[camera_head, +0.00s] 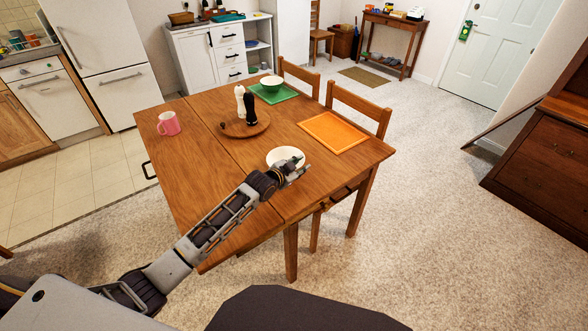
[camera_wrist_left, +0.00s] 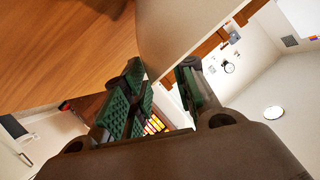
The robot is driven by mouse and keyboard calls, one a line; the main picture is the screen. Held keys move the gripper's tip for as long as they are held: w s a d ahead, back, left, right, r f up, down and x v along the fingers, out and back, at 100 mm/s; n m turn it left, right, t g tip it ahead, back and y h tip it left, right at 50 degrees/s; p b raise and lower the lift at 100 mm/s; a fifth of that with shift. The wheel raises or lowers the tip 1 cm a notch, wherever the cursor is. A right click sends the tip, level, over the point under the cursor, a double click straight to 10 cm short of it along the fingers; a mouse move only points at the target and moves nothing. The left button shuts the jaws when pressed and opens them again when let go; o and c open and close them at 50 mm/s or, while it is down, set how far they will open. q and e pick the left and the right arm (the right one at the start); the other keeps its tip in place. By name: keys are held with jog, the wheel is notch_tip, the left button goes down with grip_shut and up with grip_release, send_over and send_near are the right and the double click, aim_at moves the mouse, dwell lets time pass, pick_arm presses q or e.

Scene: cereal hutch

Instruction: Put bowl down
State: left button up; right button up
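A cream bowl (camera_head: 284,156) is at the near right part of the wooden table (camera_head: 190,170), looking level and apparently resting on it. My left gripper (camera_head: 300,166) is at the bowl's near right side, low by the tabletop. In the left wrist view the bowl (camera_wrist_left: 195,22) shows large and close, with its edge reaching between my green-padded fingers (camera_wrist_left: 165,88). The fingers stand apart, with a visible gap beside the bowl's edge. Whether one finger touches the bowl I cannot tell. My right gripper is not in view.
An orange placemat (camera_head: 333,132) lies right of the bowl. A round wooden tray (camera_head: 232,131) holds a white mill and a black mill (camera_head: 250,108). A second bowl (camera_head: 271,83) stands on a green placemat (camera_head: 288,97). A pink mug (camera_head: 168,123) is at left. Chairs stand behind.

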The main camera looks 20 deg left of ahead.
pick_arm(q)
jog(key=shift+v, duration=1.15)
jog(key=v, duration=0.3)
jog(key=shift+s+a+r+p, duration=0.1)
jog(key=shift+s+r+p, duration=0.1)
jog(key=shift+p, duration=0.1)
jog(key=v, duration=0.6)
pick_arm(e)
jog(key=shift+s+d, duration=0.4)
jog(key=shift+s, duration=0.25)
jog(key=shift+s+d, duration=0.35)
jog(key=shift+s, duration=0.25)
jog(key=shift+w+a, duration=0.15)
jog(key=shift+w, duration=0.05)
pick_arm(q)
jog(key=shift+s+a, duration=0.1)
jog(key=shift+a, duration=0.1)
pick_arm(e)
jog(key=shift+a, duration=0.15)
